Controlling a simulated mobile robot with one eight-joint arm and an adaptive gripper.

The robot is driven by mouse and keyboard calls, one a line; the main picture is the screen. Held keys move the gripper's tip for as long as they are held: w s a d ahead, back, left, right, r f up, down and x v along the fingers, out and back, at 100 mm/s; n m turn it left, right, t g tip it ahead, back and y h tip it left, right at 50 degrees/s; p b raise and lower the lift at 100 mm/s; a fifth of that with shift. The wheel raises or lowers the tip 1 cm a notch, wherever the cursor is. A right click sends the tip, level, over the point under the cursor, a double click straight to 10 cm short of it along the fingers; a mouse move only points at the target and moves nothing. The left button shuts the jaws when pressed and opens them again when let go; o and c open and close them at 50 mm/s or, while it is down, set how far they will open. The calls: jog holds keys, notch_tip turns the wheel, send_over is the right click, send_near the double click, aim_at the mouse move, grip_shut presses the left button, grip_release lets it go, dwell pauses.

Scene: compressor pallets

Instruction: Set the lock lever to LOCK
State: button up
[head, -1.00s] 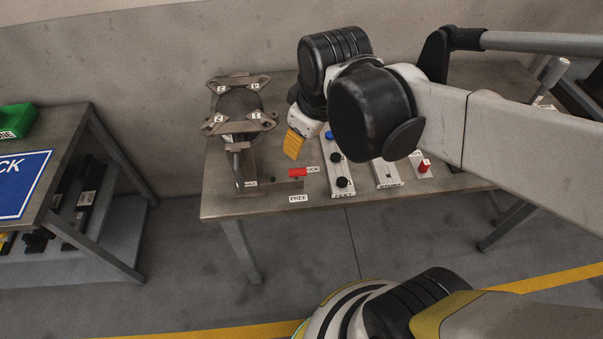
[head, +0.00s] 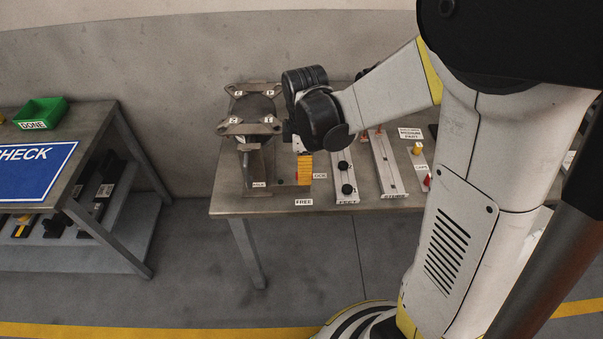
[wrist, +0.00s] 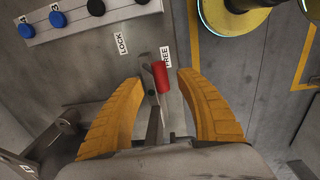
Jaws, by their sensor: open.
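The lock lever has a red handle (wrist: 161,77) on a grey arm, seen between my fingers in the wrist view. There the handle appears beside the FREE label (wrist: 167,57), with the LOCK label (wrist: 122,43) farther left. My gripper (wrist: 160,80) is open, with one yellow finger on each side of the handle and a gap to both. How far the tips are above the handle I cannot tell. In the head view my gripper (head: 305,170) points down by the LOCK label (head: 320,176), above the FREE label (head: 303,202), and hides most of the handle.
A clamp-like fixture (head: 250,127) with lettered arms stands left of my gripper. A rail with black knobs (head: 345,180) is close on the right, with another rail (head: 387,170) beyond. A second table with a green DONE bin (head: 40,112) is at the left.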

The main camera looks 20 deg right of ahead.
jog(key=shift+w+f+b, duration=0.1)
jog(key=shift+f+b, duration=0.25)
jog(key=shift+f, duration=1.15)
grip_shut()
